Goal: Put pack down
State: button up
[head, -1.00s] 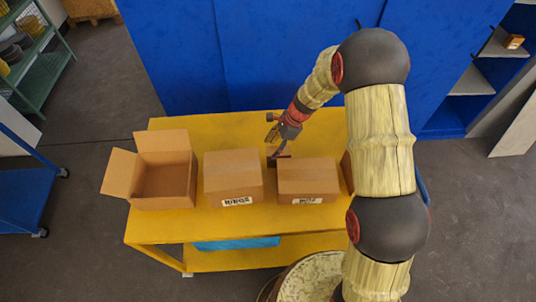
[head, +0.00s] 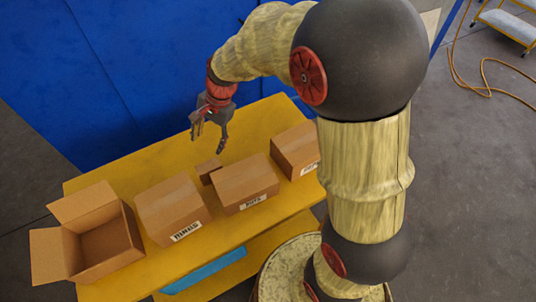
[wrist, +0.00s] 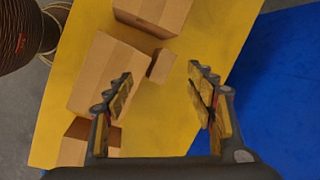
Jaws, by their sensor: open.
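A small brown cardboard pack (head: 208,170) rests on the yellow bench (head: 236,138), behind the gap between two larger boxes. In the wrist view the pack (wrist: 161,66) lies beyond my fingertips, close to the edge of a larger box. My gripper (head: 208,142) is open and empty, above and behind the pack, with clear space between them. In the wrist view both fingers of my gripper (wrist: 160,75) are spread wide, with nothing between them.
An open carton (head: 100,243) stands at the bench's left end. Closed boxes stand to its right: one labelled box (head: 170,206), a second (head: 245,181) and a third (head: 296,149). Blue cabinets (head: 130,70) rise behind. Yellow surface behind the boxes is bare.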

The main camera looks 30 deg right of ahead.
jog(key=s+d+r+n+t+h, duration=0.1)
jog(key=s+d+r+n, duration=0.1)
jog(key=s+r+n, duration=0.2)
jog(key=s+d+r+n+t+h, duration=0.1)
jog(key=s+d+r+n, duration=0.2)
jog(key=s+r, duration=0.3)
jog(key=s+d+r+n+t+h, duration=0.1)
jog(key=s+r+n, duration=0.4)
jog(key=s, duration=0.8)
jog(key=shift+s+d+t, duration=0.2)
jog(key=shift+d+t, duration=0.4)
jog(key=shift+d, duration=0.4)
